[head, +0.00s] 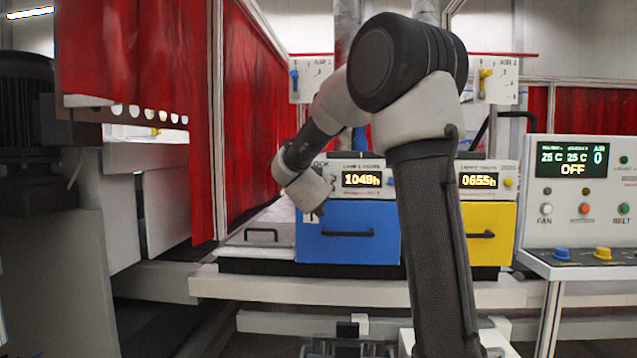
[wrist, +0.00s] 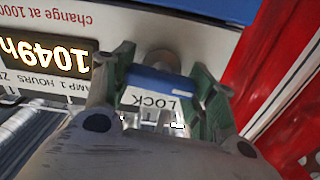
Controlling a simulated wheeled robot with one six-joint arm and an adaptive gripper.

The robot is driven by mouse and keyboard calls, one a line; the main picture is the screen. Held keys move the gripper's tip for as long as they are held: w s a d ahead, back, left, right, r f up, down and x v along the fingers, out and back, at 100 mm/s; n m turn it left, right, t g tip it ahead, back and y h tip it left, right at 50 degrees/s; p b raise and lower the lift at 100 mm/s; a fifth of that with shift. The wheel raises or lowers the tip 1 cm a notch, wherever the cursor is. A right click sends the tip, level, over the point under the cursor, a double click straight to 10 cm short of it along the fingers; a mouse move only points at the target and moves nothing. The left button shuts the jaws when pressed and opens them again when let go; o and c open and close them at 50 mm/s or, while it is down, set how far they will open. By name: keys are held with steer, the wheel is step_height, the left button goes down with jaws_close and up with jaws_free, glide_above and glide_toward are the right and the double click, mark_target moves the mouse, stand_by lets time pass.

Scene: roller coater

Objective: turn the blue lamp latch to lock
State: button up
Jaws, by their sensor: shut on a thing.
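The blue lamp latch (wrist: 160,84) is a short blue bar on a round grey pivot on the white lamp 1 panel (wrist: 190,20). In the wrist view it lies roughly crosswise between the green-padded fingers of my gripper (wrist: 164,72), which is shut on it. An upside-down LOCK label (wrist: 160,102) shows beside the bar, on the side nearer my wrist. In the head view the latch and fingers are hidden behind my wrist at the left end of the lamp 1 panel (head: 338,163), above the blue drawer (head: 345,248).
The lamp 1 display (head: 361,180) reads 1049h. A yellow drawer (head: 487,245) stands to the right under the 0655h display (head: 479,181). A red curtain (head: 250,110) hangs close on the left. A control console (head: 585,200) stands at the far right.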

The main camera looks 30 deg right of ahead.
steer(key=m, duration=0.4)
steer(key=shift+d, duration=0.1)
steer(key=m, duration=0.4)
steer(key=shift+s+f+m, duration=0.1)
steer(key=shift+m, duration=0.3)
steer(key=m, duration=0.4)
steer(key=shift+d+f, duration=0.1)
steer(key=shift+f+m, duration=0.1)
steer(key=shift+m, duration=1.7)
steer(key=o, duration=1)
steer(key=shift+o, duration=0.2)
steer(key=shift+s, duration=0.1)
